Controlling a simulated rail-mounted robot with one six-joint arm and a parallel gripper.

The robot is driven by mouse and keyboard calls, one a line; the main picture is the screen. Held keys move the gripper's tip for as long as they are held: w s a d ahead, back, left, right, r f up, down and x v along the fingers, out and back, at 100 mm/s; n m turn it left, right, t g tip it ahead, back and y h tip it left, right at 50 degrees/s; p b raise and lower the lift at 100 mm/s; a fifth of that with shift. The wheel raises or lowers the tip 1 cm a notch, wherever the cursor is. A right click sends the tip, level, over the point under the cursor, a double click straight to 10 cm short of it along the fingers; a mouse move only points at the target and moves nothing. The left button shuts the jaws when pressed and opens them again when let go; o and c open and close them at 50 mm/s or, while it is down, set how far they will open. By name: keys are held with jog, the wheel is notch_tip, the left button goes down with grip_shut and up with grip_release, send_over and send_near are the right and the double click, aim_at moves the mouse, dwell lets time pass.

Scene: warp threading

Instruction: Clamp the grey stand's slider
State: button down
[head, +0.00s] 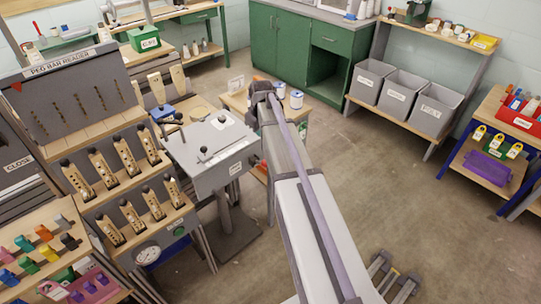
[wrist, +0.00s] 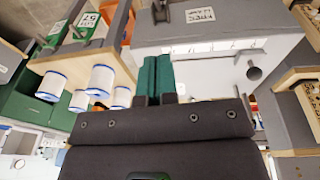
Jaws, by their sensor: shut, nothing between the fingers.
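The grey stand (head: 205,165) has a box-shaped head on a pedestal, left of my arm in the head view. Its top carries a thin dark rod and small black knobs. In the wrist view, the stand's grey face (wrist: 205,35) appears upside down, with a white label, a pale marked strip and a round grey knob (wrist: 254,73). A dark knob-topped part (wrist: 160,12) stands just beyond my fingertips; I cannot tell whether it is the slider. My gripper (wrist: 158,60) has green fingers, shut and empty, overlapping the stand's edge in the picture. Contact cannot be told. In the head view my arm hides the fingers.
A wooden table with white-and-blue spools (wrist: 102,78) is beside the stand. A peg bar reader rack (head: 75,90) with several wooden-handled pieces is at left. Grey bins (head: 405,95) and a green cabinet (head: 300,45) stand at the back. The floor right of my arm is mostly clear.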

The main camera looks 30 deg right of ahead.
aim_at(264, 161)
jog(key=f+b, duration=0.8)
jog(key=w+f+b, duration=0.1)
jog(key=f+b, duration=0.4)
jog(key=shift+d, duration=0.4)
jog(key=shift+s+d+f+b, duration=0.2)
jog(key=shift+d+f+b, duration=0.05)
jog(key=shift+f+b, duration=0.15)
jog(key=shift+r, duration=0.1)
